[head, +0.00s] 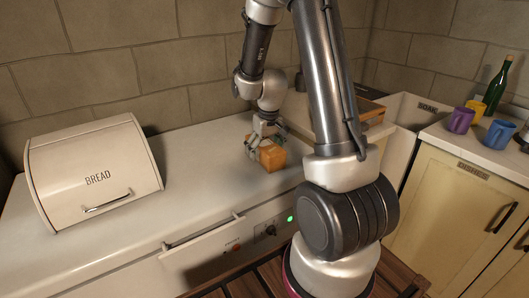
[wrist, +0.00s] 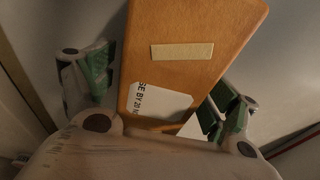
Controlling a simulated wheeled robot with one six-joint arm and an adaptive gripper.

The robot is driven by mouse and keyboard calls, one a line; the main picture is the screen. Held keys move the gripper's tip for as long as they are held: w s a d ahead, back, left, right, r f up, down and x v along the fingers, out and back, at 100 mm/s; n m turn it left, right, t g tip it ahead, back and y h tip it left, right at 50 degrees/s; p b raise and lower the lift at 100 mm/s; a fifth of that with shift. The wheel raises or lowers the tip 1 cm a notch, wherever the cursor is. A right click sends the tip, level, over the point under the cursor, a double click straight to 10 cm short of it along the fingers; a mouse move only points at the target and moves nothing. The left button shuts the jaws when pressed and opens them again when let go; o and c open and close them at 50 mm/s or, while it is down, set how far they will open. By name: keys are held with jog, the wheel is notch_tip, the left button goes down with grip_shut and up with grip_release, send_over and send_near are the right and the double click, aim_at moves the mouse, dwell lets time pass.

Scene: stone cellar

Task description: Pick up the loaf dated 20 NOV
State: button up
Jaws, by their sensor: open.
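The loaf (head: 272,158) is an orange-brown block on the pale counter, below my gripper (head: 264,137) in the head view. In the wrist view the loaf (wrist: 190,70) lies between my two green-padded fingers (wrist: 158,95). It bears a blank pale strip and a white label (wrist: 160,101). My gripper is open, with one finger on each side of the loaf. I cannot tell whether either finger touches it.
A closed bread bin (head: 95,172) marked BREAD stands at the left. A panel with a bar handle (head: 205,230) juts from the counter front. At the right are a SOAK basin (head: 407,108), mugs (head: 461,120) and a green bottle (head: 497,85). Counter between bin and loaf is clear.

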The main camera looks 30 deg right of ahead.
jog(key=c, duration=1.2)
jog(key=shift+c, duration=0.2)
